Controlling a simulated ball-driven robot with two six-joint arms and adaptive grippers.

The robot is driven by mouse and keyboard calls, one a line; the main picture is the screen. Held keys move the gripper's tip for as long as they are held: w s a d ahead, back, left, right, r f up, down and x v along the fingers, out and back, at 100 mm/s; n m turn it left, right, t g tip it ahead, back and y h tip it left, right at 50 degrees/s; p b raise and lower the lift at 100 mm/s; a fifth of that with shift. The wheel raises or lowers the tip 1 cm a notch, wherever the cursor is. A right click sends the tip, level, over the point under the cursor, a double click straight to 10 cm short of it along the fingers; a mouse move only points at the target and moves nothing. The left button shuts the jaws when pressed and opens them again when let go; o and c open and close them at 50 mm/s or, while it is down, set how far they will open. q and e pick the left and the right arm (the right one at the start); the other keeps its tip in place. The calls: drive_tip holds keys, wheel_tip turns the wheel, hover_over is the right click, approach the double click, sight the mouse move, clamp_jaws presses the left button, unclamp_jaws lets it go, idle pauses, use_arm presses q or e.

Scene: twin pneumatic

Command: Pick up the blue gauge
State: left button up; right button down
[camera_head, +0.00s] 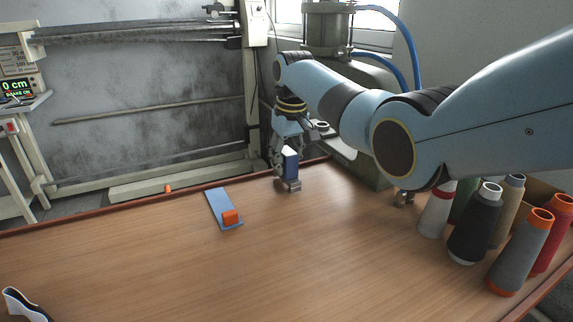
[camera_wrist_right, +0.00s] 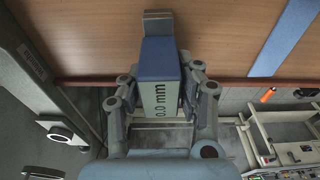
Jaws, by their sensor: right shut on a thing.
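The blue gauge (camera_head: 291,158) is a small upright block with a blue face and a pale face, near the back edge of the wooden table. In the wrist view the right gripper's fingers (camera_wrist_right: 162,105) are shut on the gauge's two sides. My left gripper is not in view.
Several thread cones, including a black one (camera_head: 475,228), stand at the right. A grey press (camera_head: 335,150) stands behind the table. The table's middle is clear.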

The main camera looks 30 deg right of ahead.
sight(287, 151)
wheel_tip(287, 151, up, 4)
drive_tip(key=shift+s+f, duration=0.1)
drive_tip(key=shift+s, duration=0.05)
drive_tip(key=s+r+p, duration=0.1)
drive_tip(key=s+r, duration=0.2)
drive_tip(key=s, duration=0.2)
drive_tip(key=s+d+r+p, duration=0.1)
drive_tip(key=s+r+p, duration=0.1)
drive_tip(key=s, duration=0.4)
drive_tip(key=shift+d+r+n, duration=0.2)
drive_tip(key=shift+r+n, duration=0.1)
drive_tip(key=shift+r, duration=0.6)
